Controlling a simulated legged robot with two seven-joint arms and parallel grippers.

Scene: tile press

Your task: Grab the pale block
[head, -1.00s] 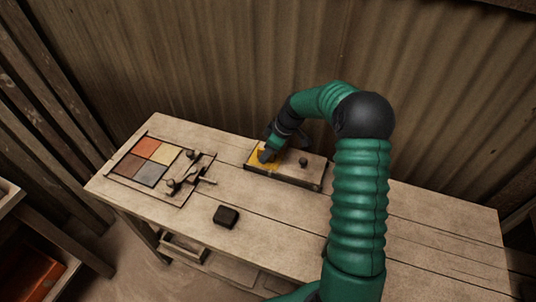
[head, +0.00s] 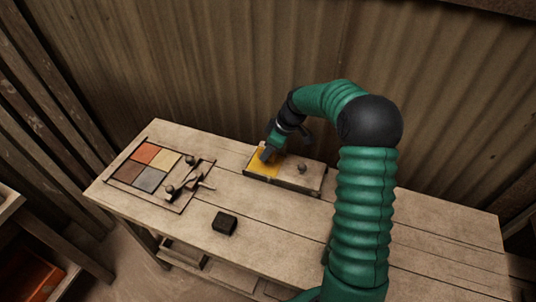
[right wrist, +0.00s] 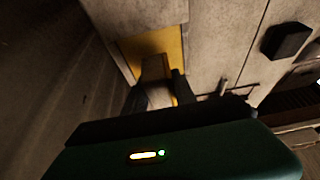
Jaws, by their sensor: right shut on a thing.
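The pale block (right wrist: 155,68) is a tan piece between the two dark fingers of my right gripper (right wrist: 160,88) in the right wrist view. My right gripper is shut on it, over the yellow part (right wrist: 165,42) of a shallow box. In the head view my right gripper (head: 267,154) is at the left end of this box (head: 296,183), and the fingers hide most of the block. I cannot tell whether the block still touches the yellow surface. My left gripper is not in view.
A framed panel of orange, tan, brown and grey tiles (head: 148,168) lies at the table's left, with dark levers and knobs (head: 188,185) beside it. A black block (head: 225,222) sits near the front edge. A dark knob (head: 302,168) stands on the box. Corrugated wall (head: 220,60) rises behind.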

